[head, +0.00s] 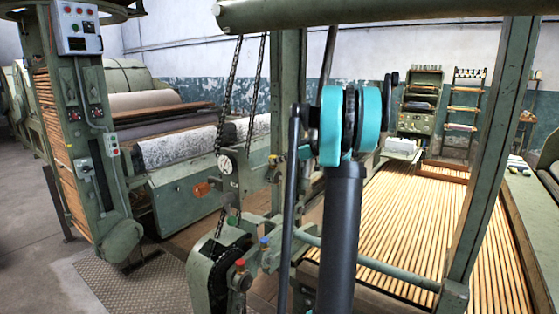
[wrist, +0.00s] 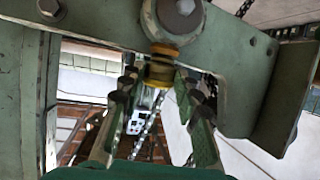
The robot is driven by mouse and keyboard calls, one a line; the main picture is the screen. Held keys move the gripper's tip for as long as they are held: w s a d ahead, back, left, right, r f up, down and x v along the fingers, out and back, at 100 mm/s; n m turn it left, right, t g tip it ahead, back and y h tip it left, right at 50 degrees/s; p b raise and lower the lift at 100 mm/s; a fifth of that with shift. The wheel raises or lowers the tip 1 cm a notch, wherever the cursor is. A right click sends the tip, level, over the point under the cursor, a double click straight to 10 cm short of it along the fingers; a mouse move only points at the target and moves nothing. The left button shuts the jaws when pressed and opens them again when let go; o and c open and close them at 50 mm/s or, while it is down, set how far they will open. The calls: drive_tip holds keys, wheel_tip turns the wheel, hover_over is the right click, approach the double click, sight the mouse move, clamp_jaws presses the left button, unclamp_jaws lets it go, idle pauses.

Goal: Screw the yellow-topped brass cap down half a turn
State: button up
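The yellow-topped brass cap (wrist: 160,70) shows in the wrist view, just above the middle, below a round grey-green fitting with a bolt. My gripper (wrist: 158,80) is open. Its two fingers point up the picture, one on each side of the cap, with the cap between or just beyond the tips. A small gap seems to show on each side; I cannot tell whether either tip touches. In the head view I cannot make out the yellow-topped cap or my gripper; my arm blocks part of that area.
In the head view, a red-topped cap (head: 240,264) and a blue-topped cap (head: 264,242) stand on the green machine frame. A green post (head: 490,140) and slatted lattice (head: 400,220) lie to the right.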

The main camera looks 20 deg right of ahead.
drive_tip(key=c, duration=0.5)
drive_tip(key=shift+o, duration=0.2)
drive_tip(key=shift+s+a+m+t+h, duration=0.15)
drive_tip(key=shift+a+m+t+h, duration=0.05)
drive_tip(key=shift+m+t+h, duration=0.6)
drive_tip(key=shift+s+a+m+t+h, duration=0.15)
drive_tip(key=shift+m+t+h, duration=0.45)
drive_tip(key=shift+m+h, duration=0.4)
drive_tip(key=o, duration=1.2)
drive_tip(key=shift+c, duration=0.2)
drive_tip(key=v, duration=1.2)
drive_tip(key=shift+d, duration=0.15)
